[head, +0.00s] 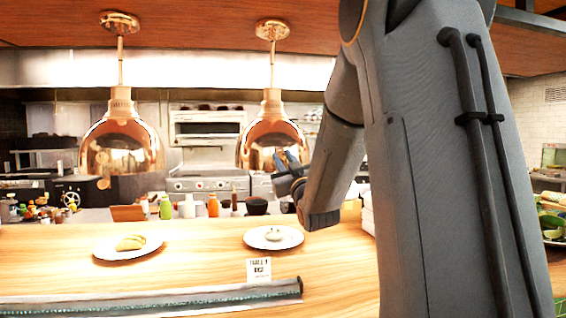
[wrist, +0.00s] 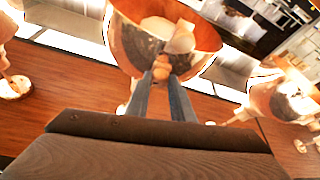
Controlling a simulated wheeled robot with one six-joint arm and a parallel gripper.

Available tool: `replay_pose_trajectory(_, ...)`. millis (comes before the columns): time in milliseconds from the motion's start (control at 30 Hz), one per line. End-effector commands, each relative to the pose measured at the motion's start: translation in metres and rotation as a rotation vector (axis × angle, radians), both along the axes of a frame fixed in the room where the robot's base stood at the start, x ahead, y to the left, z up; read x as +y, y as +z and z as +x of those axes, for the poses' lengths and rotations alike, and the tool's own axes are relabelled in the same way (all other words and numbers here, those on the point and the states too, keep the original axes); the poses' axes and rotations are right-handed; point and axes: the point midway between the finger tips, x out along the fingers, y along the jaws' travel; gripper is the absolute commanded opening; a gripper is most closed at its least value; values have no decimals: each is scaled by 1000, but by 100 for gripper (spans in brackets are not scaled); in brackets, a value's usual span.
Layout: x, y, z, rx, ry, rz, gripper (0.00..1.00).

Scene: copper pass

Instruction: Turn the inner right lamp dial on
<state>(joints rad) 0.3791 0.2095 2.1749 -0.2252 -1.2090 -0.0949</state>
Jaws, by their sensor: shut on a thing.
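A copper dome lamp (head: 262,140) hangs right of centre in the head view, with my gripper (head: 284,170) at its lower right side. In the wrist view, the same kind of copper lamp (wrist: 125,45) fills the top middle, its open rim upward in the picture. My gripper (wrist: 162,75) is shut on a small round copper dial (wrist: 162,68) on the lamp's side. The dial is partly covered by the fingers, and its turned position cannot be told. In the head view the dial is hidden.
Another copper lamp (head: 122,145) hangs to the left, and one more (wrist: 285,98) shows right in the wrist view. Below, the wooden counter (head: 190,262) holds a left plate (head: 105,250), a right plate (head: 256,244) and a small card (head: 259,270). My arm hides the right side.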

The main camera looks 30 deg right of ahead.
Motion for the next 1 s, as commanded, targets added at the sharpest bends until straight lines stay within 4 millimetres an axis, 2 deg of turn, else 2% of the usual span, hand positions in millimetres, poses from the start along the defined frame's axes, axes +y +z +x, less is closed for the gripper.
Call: replay_pose_trajectory(1000,-7,7,-2,254,-1,-883,0)
